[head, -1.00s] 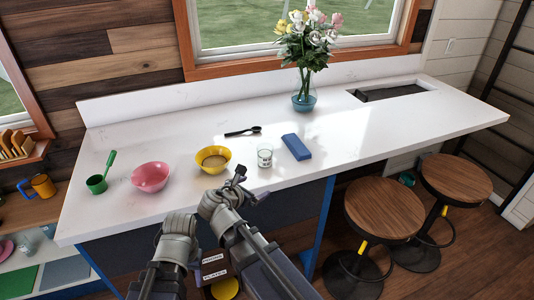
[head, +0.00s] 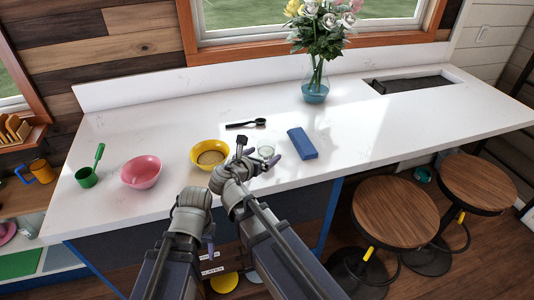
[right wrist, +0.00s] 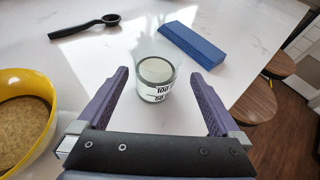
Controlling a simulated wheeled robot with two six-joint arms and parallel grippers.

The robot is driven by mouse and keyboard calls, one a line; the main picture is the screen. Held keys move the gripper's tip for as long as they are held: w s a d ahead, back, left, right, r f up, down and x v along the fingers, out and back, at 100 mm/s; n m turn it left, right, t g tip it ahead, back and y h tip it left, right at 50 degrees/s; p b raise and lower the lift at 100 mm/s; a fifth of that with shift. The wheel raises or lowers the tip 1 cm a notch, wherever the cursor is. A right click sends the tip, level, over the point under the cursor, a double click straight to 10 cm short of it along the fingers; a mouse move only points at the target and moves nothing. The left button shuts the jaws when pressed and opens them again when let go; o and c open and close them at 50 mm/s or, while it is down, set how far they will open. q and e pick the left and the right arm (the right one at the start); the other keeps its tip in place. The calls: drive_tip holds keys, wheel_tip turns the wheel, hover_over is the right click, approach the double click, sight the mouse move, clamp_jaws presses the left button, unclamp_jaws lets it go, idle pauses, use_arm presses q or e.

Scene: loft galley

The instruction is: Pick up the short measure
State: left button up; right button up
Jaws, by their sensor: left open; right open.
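A short clear glass measure (head: 266,152) with black markings stands upright near the counter's front edge. It also shows in the right wrist view (right wrist: 156,80), with white contents or a pale inside and the number 100 on its side. My right gripper (right wrist: 160,74) is open, its purple fingers pointing at the measure, one on each side; I see gaps between both fingers and the glass. In the head view my right gripper (head: 258,151) partly covers the measure. My left gripper (head: 208,238) is low before the counter, mostly hidden behind its own arm, and empty as far as I see.
On the white counter (head: 400,125), a yellow bowl (head: 195,152) is left of the measure, a blue block (head: 302,143) right, a black spoon (head: 245,124) behind. A pink bowl (head: 141,172), green handled cup (head: 87,177) and flower vase (head: 315,92) stand farther off.

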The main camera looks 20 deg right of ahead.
drive_tip(key=shift+x, duration=0.95)
drive_tip(key=shift+a+f+b+x, duration=0.15)
drive_tip(key=shift+b+x, duration=0.5)
drive_tip(key=shift+x, duration=0.5)
drive_tip(key=shift+a+f+b+x, duration=0.15)
drive_tip(key=shift+b+x, duration=0.5)
drive_tip(key=shift+x, duration=0.55)
drive_tip(key=shift+w+d, duration=0.1)
drive_tip(key=shift+w, duration=0.1)
drive_tip(key=shift+c, duration=0.6)
drive_tip(key=c, duration=1.3)
